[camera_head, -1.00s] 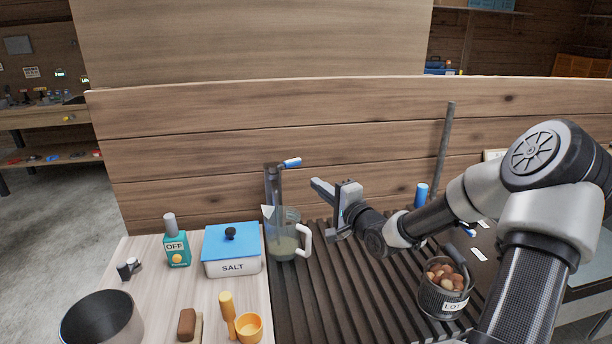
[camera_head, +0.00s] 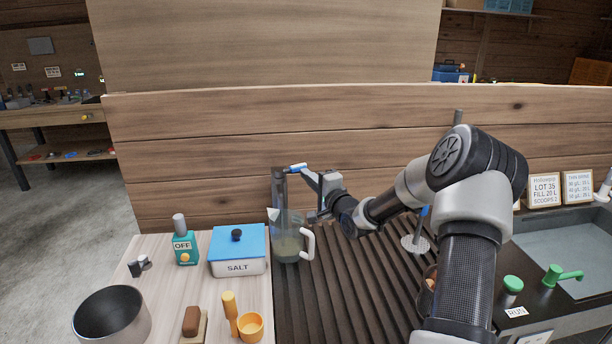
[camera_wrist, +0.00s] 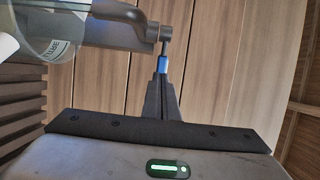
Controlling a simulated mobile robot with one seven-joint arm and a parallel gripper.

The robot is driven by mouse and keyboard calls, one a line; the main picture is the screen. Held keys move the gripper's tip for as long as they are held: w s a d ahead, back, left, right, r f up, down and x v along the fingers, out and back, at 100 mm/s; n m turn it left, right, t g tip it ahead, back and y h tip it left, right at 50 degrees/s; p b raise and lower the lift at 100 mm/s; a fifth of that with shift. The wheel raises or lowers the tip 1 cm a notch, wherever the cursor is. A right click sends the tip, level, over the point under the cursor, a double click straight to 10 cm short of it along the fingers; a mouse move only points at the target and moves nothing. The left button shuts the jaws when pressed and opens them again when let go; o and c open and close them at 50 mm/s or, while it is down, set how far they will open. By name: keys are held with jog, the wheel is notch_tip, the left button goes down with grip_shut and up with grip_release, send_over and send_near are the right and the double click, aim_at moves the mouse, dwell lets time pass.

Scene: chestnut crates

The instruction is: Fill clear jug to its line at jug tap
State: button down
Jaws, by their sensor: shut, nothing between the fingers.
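The clear jug (camera_head: 289,243), with a white handle on its right, stands upright under the grey jug tap (camera_head: 279,188) on the ribbed dark drain board. Its lower part has a pale yellowish-green tint; I cannot make out the line or any stream. The tap's blue-tipped lever (camera_head: 297,168) points right. My gripper (camera_head: 308,173) is shut and empty, its fingertips at the lever's blue end. In the wrist view, the fingertips (camera_wrist: 162,72) meet or nearly meet the blue tip (camera_wrist: 163,63); contact is unclear. The jug (camera_wrist: 45,35) shows at upper left there.
Left of the drain board stand a blue-lidded salt box (camera_head: 238,262), a teal OFF bottle (camera_head: 185,247), a yellow scoop (camera_head: 250,326) and a steel pot (camera_head: 112,316). A wooden wall (camera_head: 200,150) rises behind. My arm partly hides a container at right; a sink (camera_head: 565,245) lies beyond.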

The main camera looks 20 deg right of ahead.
jog(key=shift+w+a, duration=0.1)
jog(key=shift+w, duration=0.55)
jog(key=shift+w, duration=0.1)
jog(key=shift+w, duration=0.75)
jog(key=shift+s, duration=0.1)
